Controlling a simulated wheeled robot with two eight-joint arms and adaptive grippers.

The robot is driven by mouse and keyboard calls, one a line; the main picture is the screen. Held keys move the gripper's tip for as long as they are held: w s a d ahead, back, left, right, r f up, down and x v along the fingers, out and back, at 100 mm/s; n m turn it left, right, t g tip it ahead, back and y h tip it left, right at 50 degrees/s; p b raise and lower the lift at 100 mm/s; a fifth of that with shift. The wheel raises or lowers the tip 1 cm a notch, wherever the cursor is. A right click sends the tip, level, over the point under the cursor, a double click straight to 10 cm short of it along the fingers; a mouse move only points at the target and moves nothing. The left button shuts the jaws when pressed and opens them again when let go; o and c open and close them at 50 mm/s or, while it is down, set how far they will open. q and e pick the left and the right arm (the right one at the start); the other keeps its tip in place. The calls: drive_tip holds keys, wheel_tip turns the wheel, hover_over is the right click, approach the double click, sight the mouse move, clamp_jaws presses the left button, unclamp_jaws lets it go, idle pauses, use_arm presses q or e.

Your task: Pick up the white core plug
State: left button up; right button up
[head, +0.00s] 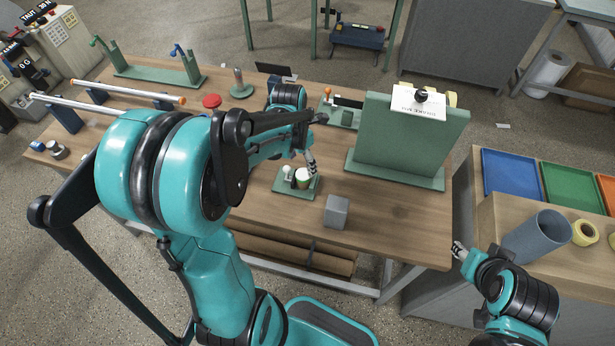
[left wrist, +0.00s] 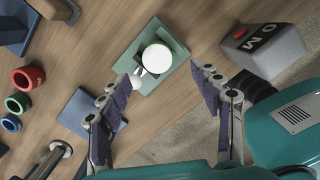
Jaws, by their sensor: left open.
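The white round plug (head: 303,174) sits on a small green stand (head: 283,191) on the workbench. In the left wrist view, the plug (left wrist: 157,58) shows as a white disc on the green stand (left wrist: 176,76), with a smaller pale part beside it. My left gripper (head: 309,162) is close above the stand in the head view. In the left wrist view, its fingers (left wrist: 163,82) are spread apart and empty, with the plug just beyond the gap. My right gripper (head: 459,250) is near the bench's front right corner; its jaw gap is unclear.
A grey block (head: 336,211) stands just right of the green stand. A tall green panel (head: 412,140) stands behind to the right. A red button (head: 212,101) and rods on stands are to the left. A side table at right holds blue (head: 512,174) and green trays.

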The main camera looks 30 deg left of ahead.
sight(303, 174)
use_arm(q)
drive_tip(key=f, duration=0.2)
drive_tip(key=f+b, duration=0.1)
drive_tip(key=f, duration=0.1)
drive_tip(key=w+f+b, duration=0.1)
drive_tip(key=f, duration=0.1)
drive_tip(key=shift+a+f, duration=0.1)
drive_tip(key=shift+f, duration=0.2)
drive_tip(key=shift+r, duration=0.1)
drive_tip(key=shift+c, duration=0.9)
drive_tip(key=c, duration=0.7)
